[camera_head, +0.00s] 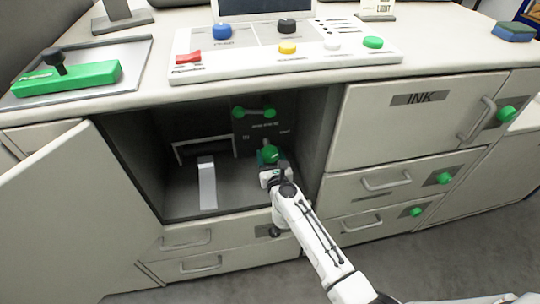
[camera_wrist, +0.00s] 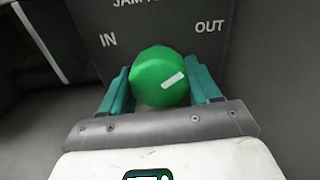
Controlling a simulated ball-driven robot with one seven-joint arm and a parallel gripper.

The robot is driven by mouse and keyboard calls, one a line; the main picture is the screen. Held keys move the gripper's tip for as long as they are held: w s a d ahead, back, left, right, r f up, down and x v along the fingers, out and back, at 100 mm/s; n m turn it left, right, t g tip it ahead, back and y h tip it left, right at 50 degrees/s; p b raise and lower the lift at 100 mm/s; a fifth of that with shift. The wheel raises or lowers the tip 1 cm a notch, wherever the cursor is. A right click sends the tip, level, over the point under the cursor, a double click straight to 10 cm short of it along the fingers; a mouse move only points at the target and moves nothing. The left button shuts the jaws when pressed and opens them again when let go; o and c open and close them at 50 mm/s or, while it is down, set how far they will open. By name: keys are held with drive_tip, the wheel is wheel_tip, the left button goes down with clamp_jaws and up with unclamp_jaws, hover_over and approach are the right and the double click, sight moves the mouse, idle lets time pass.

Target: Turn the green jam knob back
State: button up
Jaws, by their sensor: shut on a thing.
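The green jam knob (camera_wrist: 158,77) is round with a white mark that points toward the upper right, on the side of the word OUT. The word IN stands to its left on the dark panel (camera_wrist: 165,30). My gripper (camera_wrist: 160,92) has one teal finger on each side of the knob and is shut on it. In the head view the knob (camera_head: 268,154) sits inside the open cabinet, and my gripper (camera_head: 270,168) reaches in to it from the front. The fingertips are partly hidden behind the knob.
The cabinet door (camera_head: 80,215) stands open at the left. A white strip (camera_head: 207,183) lies on the cabinet floor, left of my gripper. The cabinet's right wall (camera_head: 318,130) is close to my arm.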

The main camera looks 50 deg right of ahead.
drive_tip(key=n+p, duration=0.2)
drive_tip(key=n, duration=0.3)
drive_tip(key=shift+r+n, duration=0.1)
drive_tip(key=shift+n, duration=0.3)
drive_tip(key=n+p, duration=0.2)
drive_tip(key=n, duration=0.4)
drive_tip(key=n+p, duration=0.2)
drive_tip(key=n, duration=0.4)
drive_tip(key=shift+r+n, duration=0.15)
drive_tip(key=shift+n, duration=0.25)
drive_tip(key=n+p, duration=0.1)
drive_tip(key=n, duration=0.3)
drive_tip(key=shift+n, duration=0.3)
drive_tip(key=o, duration=1)
drive_tip(key=shift+d, duration=0.1)
drive_tip(key=shift+s, duration=0.1)
drive_tip(key=p+v, duration=0.3)
drive_tip(key=v, duration=0.7)
drive_tip(key=shift+s+a+p, duration=0.3)
drive_tip(key=shift+p, duration=0.1)
